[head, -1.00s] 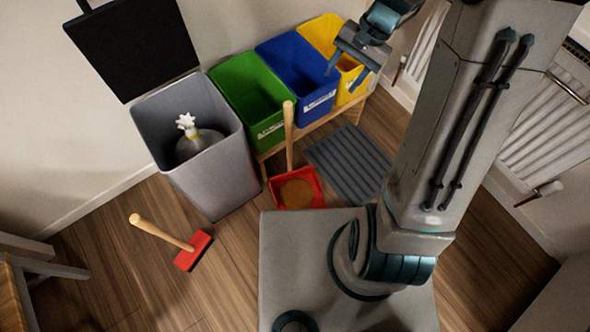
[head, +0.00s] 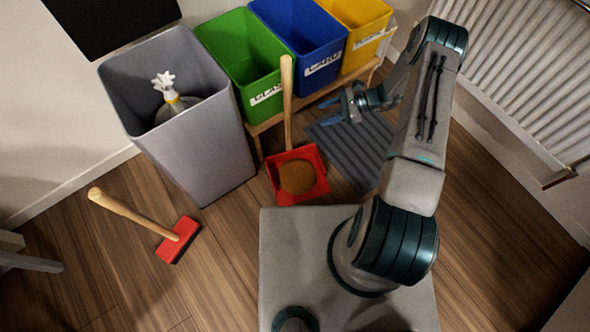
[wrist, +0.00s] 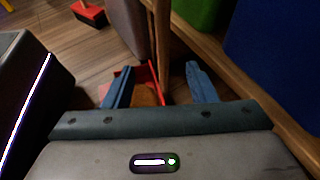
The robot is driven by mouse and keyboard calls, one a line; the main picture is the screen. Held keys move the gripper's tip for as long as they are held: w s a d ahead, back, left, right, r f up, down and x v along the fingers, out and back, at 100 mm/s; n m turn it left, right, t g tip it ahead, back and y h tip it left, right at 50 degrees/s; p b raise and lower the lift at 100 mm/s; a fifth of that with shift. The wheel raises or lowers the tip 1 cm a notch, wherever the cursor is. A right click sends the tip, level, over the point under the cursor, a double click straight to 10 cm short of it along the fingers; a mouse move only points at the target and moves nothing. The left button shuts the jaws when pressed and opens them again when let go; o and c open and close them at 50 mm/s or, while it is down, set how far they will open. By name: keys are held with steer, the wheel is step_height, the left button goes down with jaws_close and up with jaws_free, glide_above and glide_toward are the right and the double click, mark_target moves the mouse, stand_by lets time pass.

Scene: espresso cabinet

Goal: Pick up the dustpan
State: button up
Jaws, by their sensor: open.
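The red dustpan (head: 308,199) stands on the wood floor in the head view, with brown matter in its pan. Its long wooden handle (head: 287,100) rises upright in front of the green bin. My gripper (head: 334,111) is to the right of the handle, open and apart from it. In the wrist view my gripper (wrist: 160,85) has its two blue fingers spread. The dustpan's red pan (wrist: 153,70) and handle (wrist: 162,45) show beyond and between the fingers, the pan partly hidden by the left finger.
Green (head: 235,50), blue (head: 295,40) and yellow (head: 360,15) bins sit on a wooden bench behind. A red brush (head: 178,240) lies front left. A grey ridged mat (head: 350,155) is right of the dustpan.

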mark_target(289, 128)
steer(key=shift+m+t, duration=0.3)
steer(key=shift+m, duration=0.3)
steer(key=shift+d+f+b+x, duration=0.2)
steer(key=shift+f+b+x, duration=0.45)
steer(key=shift+x, duration=2)
steer(key=shift+d+f+b+x, duration=0.3)
steer(key=shift+b+x, duration=0.7)
steer(key=shift+x, duration=1.6)
steer(key=shift+d+f+b+x, duration=0.15)
steer(key=shift+f+b+x, duration=0.5)
steer(key=shift+x, duration=2)
steer(key=shift+s+r, duration=0.1)
steer(key=shift+r, duration=0.15)
steer(key=shift+c, duration=0.2)
jaws_close()
steer(key=shift+y, duration=0.3)
